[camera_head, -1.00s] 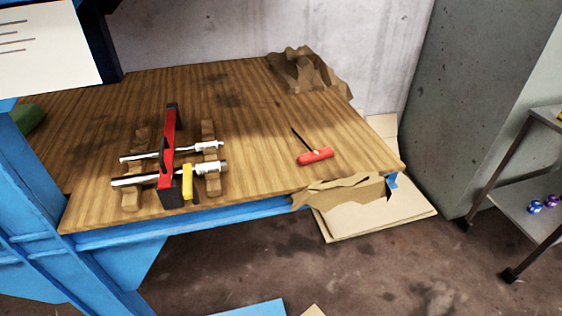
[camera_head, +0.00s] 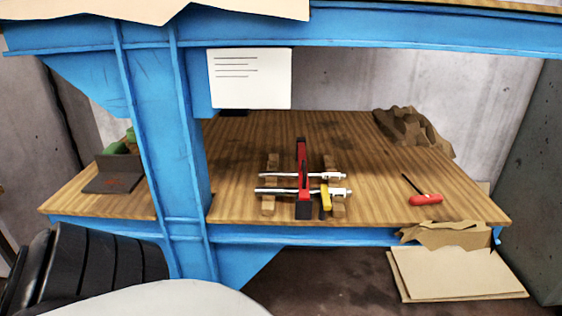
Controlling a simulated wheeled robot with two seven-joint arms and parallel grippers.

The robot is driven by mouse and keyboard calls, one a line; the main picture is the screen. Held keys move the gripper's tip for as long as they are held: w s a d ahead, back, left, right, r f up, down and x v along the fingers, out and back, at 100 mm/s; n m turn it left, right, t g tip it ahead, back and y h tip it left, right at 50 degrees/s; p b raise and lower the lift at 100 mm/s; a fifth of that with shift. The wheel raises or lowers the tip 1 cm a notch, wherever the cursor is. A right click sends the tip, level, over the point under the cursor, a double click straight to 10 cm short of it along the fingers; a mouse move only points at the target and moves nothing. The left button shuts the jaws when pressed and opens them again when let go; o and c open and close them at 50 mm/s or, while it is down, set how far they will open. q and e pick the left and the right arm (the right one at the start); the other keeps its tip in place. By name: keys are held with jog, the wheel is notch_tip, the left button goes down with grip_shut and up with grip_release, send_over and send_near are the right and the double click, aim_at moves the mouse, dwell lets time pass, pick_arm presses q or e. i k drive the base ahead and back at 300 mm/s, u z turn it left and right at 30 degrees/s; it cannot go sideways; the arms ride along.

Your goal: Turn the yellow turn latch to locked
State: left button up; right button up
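The yellow turn latch (camera_head: 325,197) sits at the near end of a red and black ring inverter bar (camera_head: 302,175) on the wooden workbench (camera_head: 240,212). The latch looks roughly upright, just right of the bar's black near end. Two silver rods (camera_head: 275,190) cross the bar and rest on wooden blocks (camera_head: 269,203). Whether the latch is locked cannot be told at this size. Neither of my grippers is in view.
A red-handled screwdriver (camera_head: 426,199) lies to the right on the bench. Crumpled brown paper (camera_head: 413,128) is at the back right. A blue post (camera_head: 165,130) stands at the left front, with a blue beam (camera_head: 400,35) above. Cardboard (camera_head: 455,275) lies below the right edge.

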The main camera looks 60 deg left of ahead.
aim_at(325, 205)
jog(key=k, duration=0.3)
jog(key=u, duration=1.15)
